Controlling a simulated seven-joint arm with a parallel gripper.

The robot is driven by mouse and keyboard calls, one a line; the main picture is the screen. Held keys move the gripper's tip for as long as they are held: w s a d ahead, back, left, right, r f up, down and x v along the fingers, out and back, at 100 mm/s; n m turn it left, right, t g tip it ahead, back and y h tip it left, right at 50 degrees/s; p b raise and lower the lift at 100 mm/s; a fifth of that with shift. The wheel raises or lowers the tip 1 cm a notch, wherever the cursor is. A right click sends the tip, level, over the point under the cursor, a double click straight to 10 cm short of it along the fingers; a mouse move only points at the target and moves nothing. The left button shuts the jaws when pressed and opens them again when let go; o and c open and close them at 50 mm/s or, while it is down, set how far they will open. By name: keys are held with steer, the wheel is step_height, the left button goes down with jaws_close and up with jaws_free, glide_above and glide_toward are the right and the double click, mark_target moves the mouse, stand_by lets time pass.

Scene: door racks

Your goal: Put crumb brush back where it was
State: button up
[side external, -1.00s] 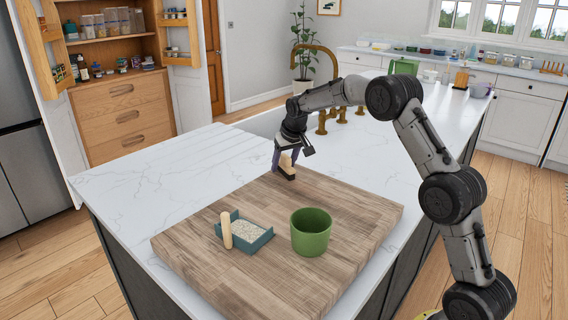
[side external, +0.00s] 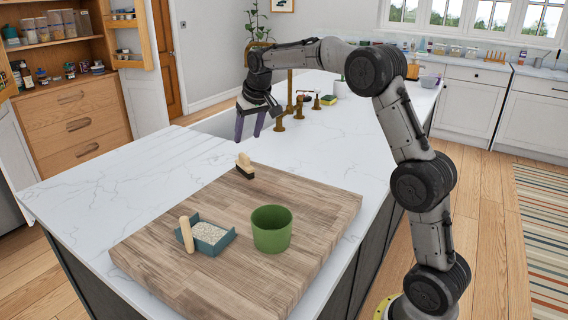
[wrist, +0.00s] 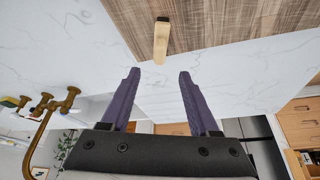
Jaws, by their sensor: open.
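The crumb brush (side external: 244,164) has a pale wooden handle and dark bristles. It stands by itself on the wooden board (side external: 188,205), near its far edge. It also shows in the wrist view (wrist: 161,42) at the board's edge. My gripper (side external: 248,137) is open and empty, raised above and beyond the brush, and apart from it. Its two purple fingers (wrist: 159,73) are spread in the wrist view, with the brush ahead of them. A teal dustpan (side external: 222,243) with pale grains and a wooden handle (side external: 186,235) lies on the near part of the board.
A green pot (side external: 272,231) stands on the board right of the dustpan. The white countertop (side external: 125,165) around the board is mostly clear. Brass taps (side external: 290,110) stand behind my gripper, with a yellow and green sponge (side external: 328,100) nearby.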

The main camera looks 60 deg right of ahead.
steer(key=s+a+r+n+t, duration=0.1)
steer(key=s+a+r, duration=0.2)
steer(key=s+a, duration=0.5)
steer(key=s+a+r+n, duration=0.15)
steer(key=s+a, duration=0.35)
steer(key=s, duration=0.7)
steer(key=s+a+f+n+y, duration=0.1)
steer(key=s+a+f, duration=0.1)
steer(key=s, duration=0.6)
steer(key=s+a+f+n, duration=0.1)
steer(key=s+f, duration=0.3)
steer(key=s, duration=0.5)
steer(key=shift+a+f+y, duration=0.3)
steer(key=shift+a+y, duration=0.1)
steer(key=shift+a, duration=0.3)
